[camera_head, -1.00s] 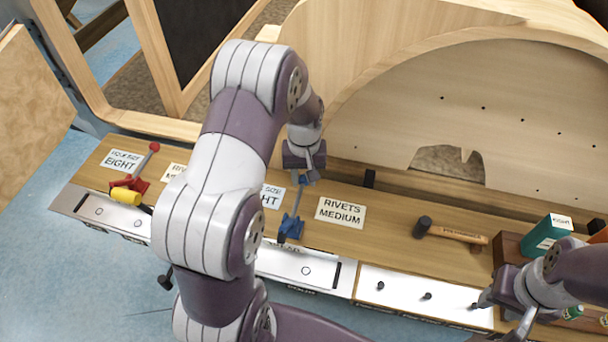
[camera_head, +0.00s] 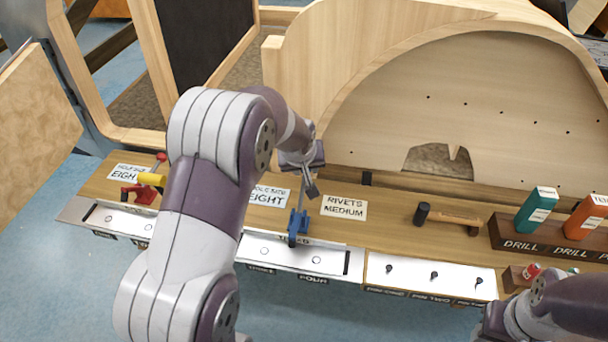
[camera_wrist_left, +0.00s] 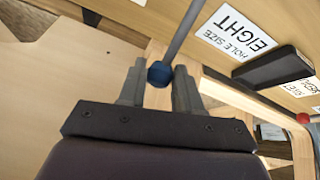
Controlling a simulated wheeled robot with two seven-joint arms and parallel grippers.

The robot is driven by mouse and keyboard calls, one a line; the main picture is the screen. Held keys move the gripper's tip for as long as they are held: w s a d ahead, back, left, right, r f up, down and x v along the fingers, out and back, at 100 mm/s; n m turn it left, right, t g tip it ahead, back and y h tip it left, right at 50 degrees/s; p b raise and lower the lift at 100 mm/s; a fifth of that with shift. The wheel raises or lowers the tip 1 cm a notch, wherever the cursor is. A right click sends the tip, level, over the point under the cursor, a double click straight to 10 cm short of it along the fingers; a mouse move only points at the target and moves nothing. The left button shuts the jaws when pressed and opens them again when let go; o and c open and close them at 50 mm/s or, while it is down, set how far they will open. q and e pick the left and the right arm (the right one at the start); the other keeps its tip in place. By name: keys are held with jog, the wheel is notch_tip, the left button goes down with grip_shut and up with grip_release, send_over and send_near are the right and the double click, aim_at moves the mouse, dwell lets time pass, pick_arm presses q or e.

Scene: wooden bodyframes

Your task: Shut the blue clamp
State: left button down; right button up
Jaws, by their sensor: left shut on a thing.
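The blue clamp (camera_head: 298,221) stands on the wooden bench between the hole size eight card and the rivets medium card, with its grey lever pointing up and back. My left gripper (camera_head: 311,189) is at the lever's upper end. In the left wrist view, the fingers of this gripper (camera_wrist_left: 160,88) are shut on the blue knob (camera_wrist_left: 160,73) at the tip of the grey lever. My right gripper (camera_head: 492,322) is at the lower right, partly cut off by the picture edge, so its fingers do not show clearly.
A red clamp with a yellow part (camera_head: 148,186) stands at the left. A hammer (camera_head: 447,217) lies to the right, beyond the rivets medium card (camera_head: 344,207). Drill boxes (camera_head: 537,210) stand at the far right. A large wooden frame (camera_head: 400,100) rises behind the bench.

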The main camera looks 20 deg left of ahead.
pick_arm(q)
jog(key=shift+s+d+r, duration=0.15)
jog(key=shift+s+r, duration=0.25)
jog(key=shift+s, duration=0.4)
pick_arm(e)
jog(key=shift+s+d+r, duration=0.1)
jog(key=shift+s+r, duration=0.15)
jog(key=shift+s, duration=0.1)
pick_arm(q)
jog(key=shift+s+f, duration=0.1)
jog(key=shift+f, duration=0.05)
jog(key=c, duration=0.8)
grip_release()
jog(key=shift+r, duration=0.4)
jog(key=p+v, duration=0.1)
jog(key=v, duration=1.1)
jog(key=shift+s+d+p, duration=0.1)
jog(key=shift+s+p, duration=0.05)
jog(key=shift+p, duration=0.15)
pick_arm(e)
jog(key=shift+r, duration=0.6)
